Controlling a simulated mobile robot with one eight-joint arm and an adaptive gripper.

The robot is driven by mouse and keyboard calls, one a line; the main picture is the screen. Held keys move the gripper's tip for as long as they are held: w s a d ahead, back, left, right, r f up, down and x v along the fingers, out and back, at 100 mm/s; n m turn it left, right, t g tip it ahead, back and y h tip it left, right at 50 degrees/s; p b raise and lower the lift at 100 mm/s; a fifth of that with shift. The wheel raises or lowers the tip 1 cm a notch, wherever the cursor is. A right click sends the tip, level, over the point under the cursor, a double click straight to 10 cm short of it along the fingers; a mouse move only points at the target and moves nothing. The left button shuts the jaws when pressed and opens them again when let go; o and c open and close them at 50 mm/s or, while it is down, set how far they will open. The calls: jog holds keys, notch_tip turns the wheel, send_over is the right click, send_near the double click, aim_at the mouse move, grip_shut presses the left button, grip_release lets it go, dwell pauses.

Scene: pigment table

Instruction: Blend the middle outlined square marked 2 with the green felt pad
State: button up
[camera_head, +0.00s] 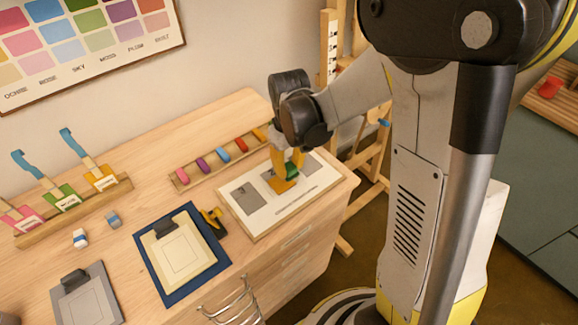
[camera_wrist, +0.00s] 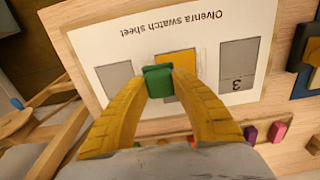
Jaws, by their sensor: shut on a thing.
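The swatch sheet (camera_head: 256,222) lies on the wooden table and carries a row of outlined squares. In the wrist view the middle square (camera_wrist: 178,58) is filled orange-yellow; its number is hidden. Grey squares flank it, one on the left (camera_wrist: 115,75) and one on the right (camera_wrist: 238,65) with a mark like a 3. My gripper (camera_wrist: 159,84) has yellow fingers shut on the green felt pad (camera_wrist: 159,80). The pad overlaps the lower left of the middle square in the wrist view; I cannot tell whether it touches the sheet. The pad also shows in the head view (camera_head: 292,171).
A rack (camera_head: 220,160) with several coloured sticks stands behind the sheet. A blue board (camera_head: 180,290) with a cream sheet and a yellow-black clip (camera_head: 214,220) lie to the left. A brush rack (camera_head: 75,210) stands far left. The table's right edge is close to the sheet.

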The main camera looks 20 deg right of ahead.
aim_at(274, 187)
jog(key=shift+f+b, duration=0.75)
jog(key=shift+f, duration=0.15)
jog(key=shift+a+r, duration=0.1)
jog(key=shift+s+a, duration=0.25)
jog(key=shift+a, duration=0.35)
jog(key=shift+s+a, duration=0.2)
jog(key=shift+a, duration=0.4)
jog(key=shift+s+a, duration=0.25)
jog(key=shift+a, duration=0.45)
jog(key=shift+s+a, duration=0.2)
jog(key=shift+a, duration=0.5)
jog(key=shift+d, duration=0.15)
grip_shut()
jog(key=shift+w+d, duration=0.25)
jog(key=shift+d, duration=0.4)
jog(key=shift+w+d, duration=0.25)
jog(key=shift+d, duration=0.35)
jog(key=shift+w+d+b, duration=0.2)
jog(key=shift+d, duration=0.45)
jog(key=shift+w+d+b, duration=0.15)
jog(key=shift+d+b, duration=0.05)
jog(key=shift+d, duration=0.5)
